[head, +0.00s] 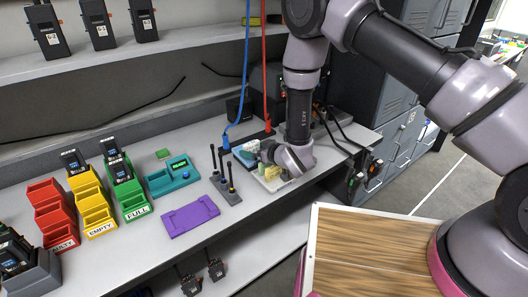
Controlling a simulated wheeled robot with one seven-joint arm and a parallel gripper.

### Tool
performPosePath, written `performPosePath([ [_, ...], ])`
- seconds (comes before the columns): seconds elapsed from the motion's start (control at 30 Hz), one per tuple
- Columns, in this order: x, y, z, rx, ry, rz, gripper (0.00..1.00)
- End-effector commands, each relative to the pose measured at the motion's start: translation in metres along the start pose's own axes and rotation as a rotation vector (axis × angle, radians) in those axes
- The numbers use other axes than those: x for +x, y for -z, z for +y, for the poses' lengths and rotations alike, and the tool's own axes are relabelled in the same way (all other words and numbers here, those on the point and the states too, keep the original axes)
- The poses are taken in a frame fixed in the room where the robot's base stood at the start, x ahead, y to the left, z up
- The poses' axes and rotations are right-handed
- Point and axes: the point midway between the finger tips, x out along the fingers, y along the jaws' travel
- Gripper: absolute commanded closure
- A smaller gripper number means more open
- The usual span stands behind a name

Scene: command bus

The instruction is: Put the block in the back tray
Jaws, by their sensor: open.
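My gripper (278,165) is at the right part of the bench, low over a pale tray (262,183). My wrist covers much of this spot, and the fingertips are hard to make out. A pale yellow-green block (271,171) shows at the pale tray, close beside my gripper; I cannot tell whether the fingers are around it. Behind and left of it is a grey tray (237,155) with light green and blue pieces (251,146) at it. My wrist partly hides this back area.
A stand with upright black antennas (226,188), a purple plate (190,216) and a teal box reading READY (172,178) lie left of my gripper. Red, yellow and green bins (131,202) stand further left. Blue and red cables (246,70) hang behind. A wood-topped surface (370,250) is at front right.

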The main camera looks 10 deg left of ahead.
Motion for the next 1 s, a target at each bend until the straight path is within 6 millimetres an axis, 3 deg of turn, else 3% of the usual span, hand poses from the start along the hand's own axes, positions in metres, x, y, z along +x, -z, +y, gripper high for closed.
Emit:
performPosePath([
  [0.3, -0.068, 0.0, 0.001, 0.002, -0.002, -0.003, 0.0],
  [0.5, -0.098, 0.0, 0.001, 0.001, -0.002, -0.001, 0.0],
  [0.7, -0.108, 0.0, 0.0, 0.0, 0.0, 0.0, 0.0],
  [1.0, -0.109, 0.0, 0.0, 0.0, 0.0, 0.0, 0.0],
])
